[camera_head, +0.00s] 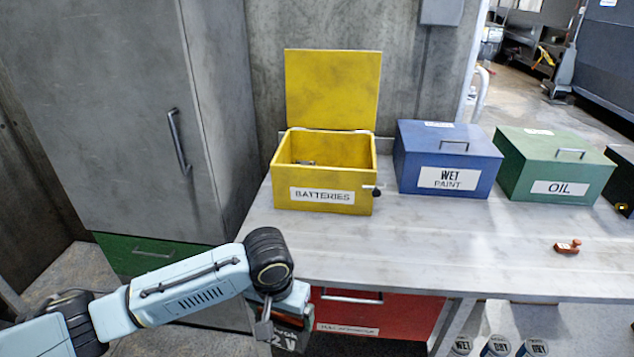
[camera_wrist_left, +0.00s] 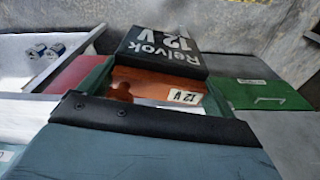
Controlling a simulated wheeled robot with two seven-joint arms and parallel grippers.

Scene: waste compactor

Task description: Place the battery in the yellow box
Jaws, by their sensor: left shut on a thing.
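The battery is a block with a black side lettered "Relvok 12 V" and a reddish-brown top. In the head view, its lower part (camera_head: 286,341) shows below my left gripper (camera_head: 283,316), partly hidden by the fingers. In the left wrist view, the battery (camera_wrist_left: 165,42) sits between the fingers, and my left gripper is shut on it. The gripper is in front of the table edge, below the tabletop. The yellow box (camera_head: 325,172), labelled "BATTERIES", stands on the table with its lid (camera_head: 333,88) raised. A small object (camera_head: 303,162) lies inside. My right gripper is not in view.
A blue "WET PAINT" box (camera_head: 447,160) and a green "OIL" box (camera_head: 553,167) stand closed to the right. A small orange-brown item (camera_head: 567,247) lies on the table (camera_head: 430,240). A red drawer (camera_head: 372,318) is below. A grey cabinet (camera_head: 120,120) stands left.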

